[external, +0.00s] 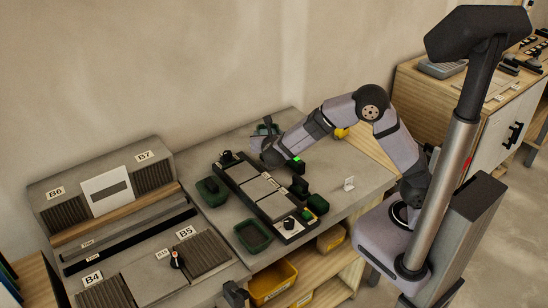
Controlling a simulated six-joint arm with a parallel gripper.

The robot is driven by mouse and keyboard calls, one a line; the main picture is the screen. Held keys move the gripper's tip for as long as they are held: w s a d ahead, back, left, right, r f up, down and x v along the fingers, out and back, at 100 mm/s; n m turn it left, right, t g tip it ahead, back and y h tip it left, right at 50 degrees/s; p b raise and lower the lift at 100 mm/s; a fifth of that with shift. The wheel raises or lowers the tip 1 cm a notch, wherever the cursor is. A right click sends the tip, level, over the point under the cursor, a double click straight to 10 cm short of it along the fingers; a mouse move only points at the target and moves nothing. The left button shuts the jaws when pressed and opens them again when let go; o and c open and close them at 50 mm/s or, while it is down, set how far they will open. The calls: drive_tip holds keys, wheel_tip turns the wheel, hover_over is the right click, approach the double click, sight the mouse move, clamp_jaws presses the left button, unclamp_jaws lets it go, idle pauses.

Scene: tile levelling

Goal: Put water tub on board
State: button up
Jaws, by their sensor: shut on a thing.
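The board (233,179) is a long dark tray on the grey bench, with light grey tiles lying in a row along it. My gripper (301,188) hangs at the right side of the board, below a wrist with a green light. It is shut on what looks like a small dark green tub (317,204) at the board's near right edge. The grip itself is too small to see clearly. I cannot tell whether this tub touches the board, or whether it holds water. Other green tubs stand left of the board (210,194) and in front of it (253,236).
A small white card (349,183) stands on the bench at right. A slotted rack (100,195) and a panel with a knob (175,259) fill the left. Yellow bins (272,281) sit below.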

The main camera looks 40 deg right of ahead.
drive_tip(key=d+m+g+h, duration=0.2)
drive_tip(key=d, duration=0.7)
drive_tip(key=m+g+h+p, duration=0.2)
drive_tip(key=m+g+h, duration=0.3)
drive_tip(key=m+g, duration=0.45)
hover_over(338, 164)
drive_tip(key=shift+a+f+p, duration=0.1)
drive_tip(key=shift+f+p, duration=0.4)
drive_tip(key=shift+f, duration=4.75)
drive_tip(key=shift+f, duration=0.15)
drive_tip(key=o, duration=1.1)
drive_tip(key=shift+y, duration=0.3)
drive_tip(key=shift+o, duration=0.2)
